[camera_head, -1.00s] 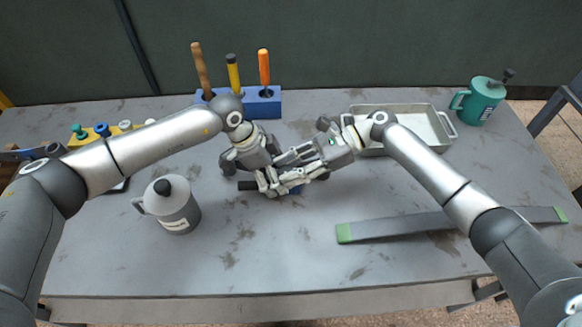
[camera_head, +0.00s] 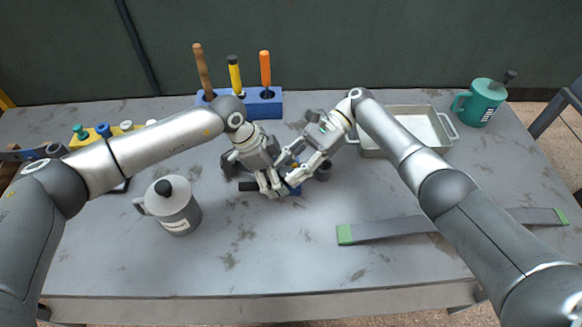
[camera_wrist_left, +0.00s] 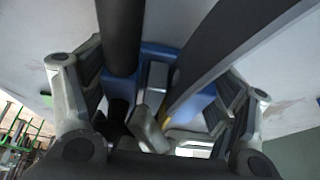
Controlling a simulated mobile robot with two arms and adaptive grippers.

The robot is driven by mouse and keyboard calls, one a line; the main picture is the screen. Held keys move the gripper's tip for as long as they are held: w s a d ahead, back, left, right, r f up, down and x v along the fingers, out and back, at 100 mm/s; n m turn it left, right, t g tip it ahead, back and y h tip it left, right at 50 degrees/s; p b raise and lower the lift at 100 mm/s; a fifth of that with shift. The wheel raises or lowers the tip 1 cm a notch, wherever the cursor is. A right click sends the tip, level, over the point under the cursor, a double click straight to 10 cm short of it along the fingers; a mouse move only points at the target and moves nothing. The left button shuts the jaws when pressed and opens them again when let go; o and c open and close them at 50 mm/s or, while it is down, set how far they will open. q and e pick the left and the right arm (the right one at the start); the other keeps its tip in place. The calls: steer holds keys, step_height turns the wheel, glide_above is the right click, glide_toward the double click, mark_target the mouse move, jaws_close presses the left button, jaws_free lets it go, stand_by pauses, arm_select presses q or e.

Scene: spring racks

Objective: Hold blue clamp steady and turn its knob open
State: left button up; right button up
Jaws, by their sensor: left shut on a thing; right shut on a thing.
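The blue clamp (camera_head: 293,189) lies on the table at the centre, mostly hidden by both grippers; its dark handle end (camera_head: 248,186) sticks out to the left. In the left wrist view its blue body (camera_wrist_left: 160,52) lies between my left gripper's fingers. My left gripper (camera_head: 270,186) is shut on the clamp from above. My right gripper (camera_head: 292,178) comes in from the upper right and is shut at the clamp's right side. The part between its fingertips, which may be the knob, is hidden.
A grey mug-like can (camera_head: 172,208) stands left of the clamp. A blue block (camera_head: 262,104) with upright tools is behind. A metal tray (camera_head: 440,127) and a green can (camera_head: 481,103) are at back right. A green-ended grey bar (camera_head: 390,229) lies front right. The front middle is clear.

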steer(key=shift+w, duration=0.1)
steer(key=o, duration=0.7)
steer(key=shift+d, duration=0.1)
steer(key=shift+v, duration=3.65)
steer(key=shift+o, duration=0.2)
